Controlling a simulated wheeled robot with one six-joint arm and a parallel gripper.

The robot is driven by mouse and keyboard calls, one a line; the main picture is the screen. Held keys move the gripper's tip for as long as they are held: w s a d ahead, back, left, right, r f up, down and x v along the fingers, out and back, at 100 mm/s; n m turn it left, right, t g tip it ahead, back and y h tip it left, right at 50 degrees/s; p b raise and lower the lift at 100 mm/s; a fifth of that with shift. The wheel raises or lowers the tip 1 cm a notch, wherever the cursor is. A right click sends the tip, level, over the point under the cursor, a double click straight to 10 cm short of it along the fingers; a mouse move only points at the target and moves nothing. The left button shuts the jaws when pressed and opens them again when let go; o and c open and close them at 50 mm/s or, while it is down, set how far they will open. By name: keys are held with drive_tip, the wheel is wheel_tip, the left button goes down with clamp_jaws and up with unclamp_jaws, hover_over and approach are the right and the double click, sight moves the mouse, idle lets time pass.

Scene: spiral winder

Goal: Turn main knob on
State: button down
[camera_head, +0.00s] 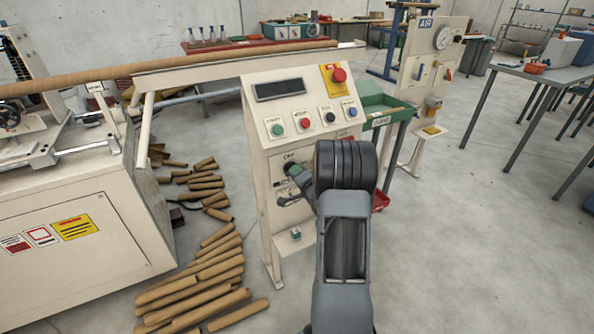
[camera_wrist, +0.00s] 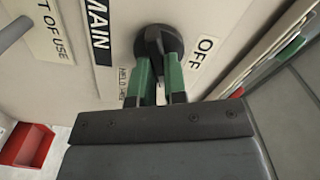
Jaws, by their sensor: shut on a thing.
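The main knob (camera_wrist: 160,42) is a round black rotary switch on a pale panel, in the wrist view. A "MAIN" label (camera_wrist: 98,30) is to its left and an "OFF" label (camera_wrist: 203,57) to its right. The green fingers of my gripper (camera_wrist: 159,72) are shut on the knob's grip, one on each side. In the head view my gripper (camera_head: 292,172) reaches the front of the control stand (camera_head: 262,185); the fingertips and knob are small and partly hidden there by my wrist.
Above are a display (camera_head: 280,89), a row of coloured buttons and a red emergency stop (camera_head: 339,75) on yellow. A red bin (camera_wrist: 26,145) shows in the wrist view. Cardboard tubes (camera_head: 205,275) litter the floor at left.

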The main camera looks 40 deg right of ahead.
drive_tip(key=m+p, duration=0.1)
drive_tip(key=m, duration=0.3)
drive_tip(key=shift+m, duration=0.4)
drive_tip(key=shift+f+p, duration=0.1)
drive_tip(key=shift+p, duration=0.2)
drive_tip(key=c, duration=1.2)
unclamp_jaws()
drive_tip(key=shift+o, duration=0.2)
drive_tip(key=s+a, duration=0.1)
drive_tip(key=s, duration=1.2)
drive_tip(key=shift+s+a, duration=0.35)
drive_tip(key=shift+a, duration=0.05)
